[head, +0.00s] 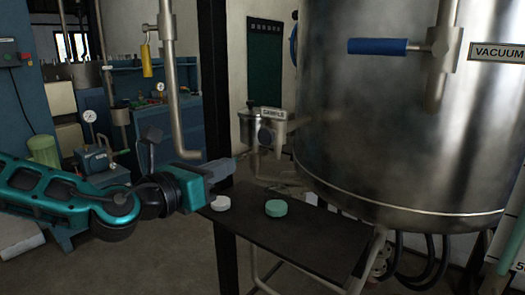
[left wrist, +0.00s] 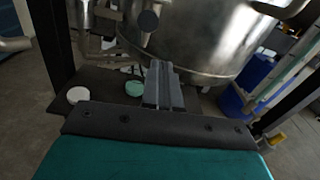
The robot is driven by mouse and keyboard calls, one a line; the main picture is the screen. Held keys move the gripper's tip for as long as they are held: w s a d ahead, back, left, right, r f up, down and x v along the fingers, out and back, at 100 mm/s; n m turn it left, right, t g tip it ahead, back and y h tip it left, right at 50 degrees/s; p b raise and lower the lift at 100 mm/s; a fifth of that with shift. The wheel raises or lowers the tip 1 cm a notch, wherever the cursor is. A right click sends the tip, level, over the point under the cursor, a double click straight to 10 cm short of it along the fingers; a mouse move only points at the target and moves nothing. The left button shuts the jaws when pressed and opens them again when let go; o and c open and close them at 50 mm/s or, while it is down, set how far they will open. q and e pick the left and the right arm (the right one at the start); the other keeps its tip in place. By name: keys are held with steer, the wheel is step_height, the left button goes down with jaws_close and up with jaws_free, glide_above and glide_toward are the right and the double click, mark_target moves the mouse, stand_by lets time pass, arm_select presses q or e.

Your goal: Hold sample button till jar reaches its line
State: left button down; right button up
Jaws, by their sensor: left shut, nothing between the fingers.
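A small metal fitting with a label plate (head: 272,113) stands beyond the shelf, left of the big steel vessel; the label is too small to read surely. A dark round button-like face (head: 265,135) is on it, and a dark round knob shows at the top of the left wrist view (left wrist: 148,20). My left gripper (head: 224,168) is shut and empty, above the left end of the shelf and apart from the fitting. Its fingers (left wrist: 162,84) point toward the vessel in the left wrist view. I cannot make out a jar or fill line. My right gripper is out of view.
A dark shelf (head: 310,235) holds a white disc (head: 220,203) and a green disc (head: 276,208). The steel vessel (head: 385,110) with a blue-handled valve (head: 378,46) fills the right. A dark post (head: 214,80) stands behind my gripper. A vertical pipe (head: 176,100) hangs left.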

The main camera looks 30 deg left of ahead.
arm_select(q)
steer(key=shift+s+a+r+m, duration=0.25)
steer(key=shift+a+r+m, duration=0.1)
steer(key=shift+r+m, duration=0.2)
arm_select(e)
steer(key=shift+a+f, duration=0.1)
arm_select(q)
steer(key=p, duration=0.3)
glide_toward(271, 138)
steer(key=w+p, duration=0.1)
steer(key=w, duration=0.2)
steer(key=w+p, duration=0.1)
steer(key=w, duration=0.1)
steer(key=shift+w+d, duration=0.25)
steer(key=shift+w, duration=0.15)
steer(key=shift+w+d+f, duration=0.1)
steer(key=shift+w+f, duration=0.05)
steer(key=shift+w, duration=0.4)
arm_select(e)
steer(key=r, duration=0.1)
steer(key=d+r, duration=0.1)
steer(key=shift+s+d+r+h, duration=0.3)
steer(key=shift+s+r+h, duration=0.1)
